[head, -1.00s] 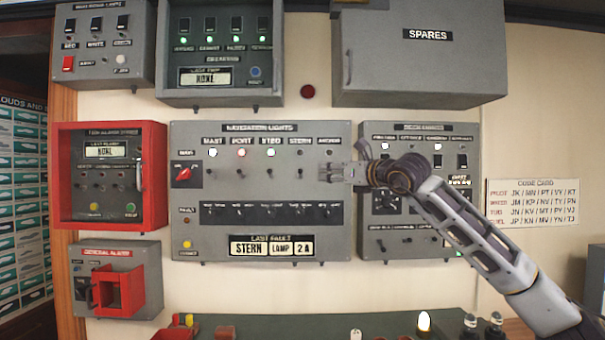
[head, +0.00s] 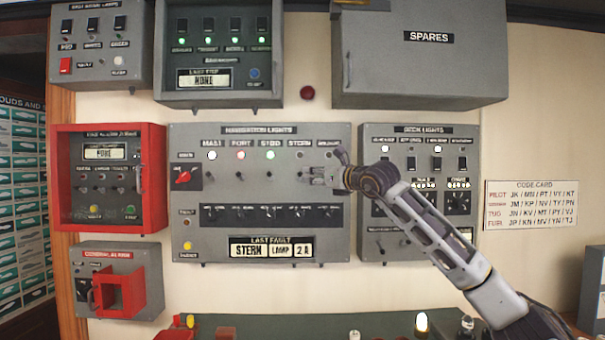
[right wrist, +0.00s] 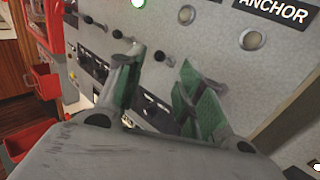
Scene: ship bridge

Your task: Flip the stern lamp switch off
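The navigation lights panel (head: 262,217) is on the wall in the middle of the head view. Its mast, port and stbd lamps glow; the stern lamp (head: 299,155) is dark, and it is also unlit in the right wrist view (right wrist: 186,15). The stern switch, a small dark toggle (right wrist: 160,55), stands below that lamp. My right gripper (head: 312,174) is at the panel's stern and anchor columns. In the right wrist view its fingers (right wrist: 161,60) are apart, with the stern toggle showing between the tips; contact cannot be told. My left gripper is out of view.
The deck lights panel (head: 391,242) is to the right, partly behind my right arm. The red-framed box (head: 60,205) is to the left, and the spares cabinet (head: 420,70) above. A green console top (head: 290,325) with small items runs below.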

